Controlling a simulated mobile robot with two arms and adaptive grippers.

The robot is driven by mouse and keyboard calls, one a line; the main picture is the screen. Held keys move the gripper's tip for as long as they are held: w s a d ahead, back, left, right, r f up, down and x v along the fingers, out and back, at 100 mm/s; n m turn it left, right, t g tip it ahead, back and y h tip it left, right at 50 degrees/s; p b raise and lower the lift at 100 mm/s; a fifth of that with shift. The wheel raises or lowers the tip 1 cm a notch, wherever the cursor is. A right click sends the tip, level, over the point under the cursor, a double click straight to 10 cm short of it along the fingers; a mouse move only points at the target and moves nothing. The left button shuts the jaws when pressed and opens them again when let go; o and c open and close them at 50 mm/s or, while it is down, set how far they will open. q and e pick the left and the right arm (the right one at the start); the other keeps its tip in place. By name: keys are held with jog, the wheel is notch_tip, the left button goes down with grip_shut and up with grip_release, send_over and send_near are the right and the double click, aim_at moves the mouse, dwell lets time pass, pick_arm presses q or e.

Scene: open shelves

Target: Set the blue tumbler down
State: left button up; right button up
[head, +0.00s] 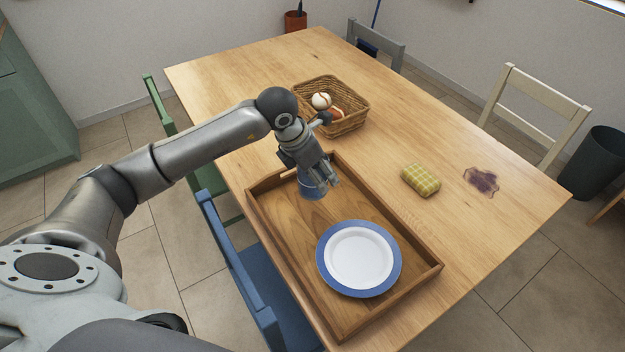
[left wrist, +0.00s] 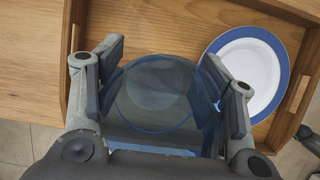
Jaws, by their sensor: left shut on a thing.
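The blue tumbler (head: 311,188) is clear blue and sits between the fingers of my left gripper (head: 316,177). In the left wrist view the tumbler (left wrist: 155,95) fills the space between the two finger pads of the left gripper (left wrist: 160,92), which is shut on it. The tumbler is over the far part of the wooden tray (head: 404,282). I cannot tell whether its base touches the tray floor. The upper part of the tumbler is hidden by the gripper in the head view.
A blue-rimmed white plate (head: 358,258) lies in the near part of the tray. A wicker basket (head: 345,122) with a ball and other items stands behind. Chairs surround the table.

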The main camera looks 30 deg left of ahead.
pick_arm(q)
jog(key=w+a+f, duration=0.2)
jog(key=f, duration=0.1)
jog(key=w+a+f, duration=0.1)
jog(key=f, duration=0.1)
jog(key=shift+w+f+p, duration=0.15)
jog(key=shift+w+p, duration=0.1)
jog(key=shift+p, duration=0.05)
notch_tip(320, 180, down, 3)
jog(key=shift+w+a+r+p, duration=0.1)
jog(key=shift+w+p, duration=0.05)
jog(key=shift+p, duration=0.5)
jog(key=shift+f, duration=0.35)
jog(key=shift+f, duration=0.1)
jog(key=shift+f, duration=0.1)
jog(key=o, duration=1.3)
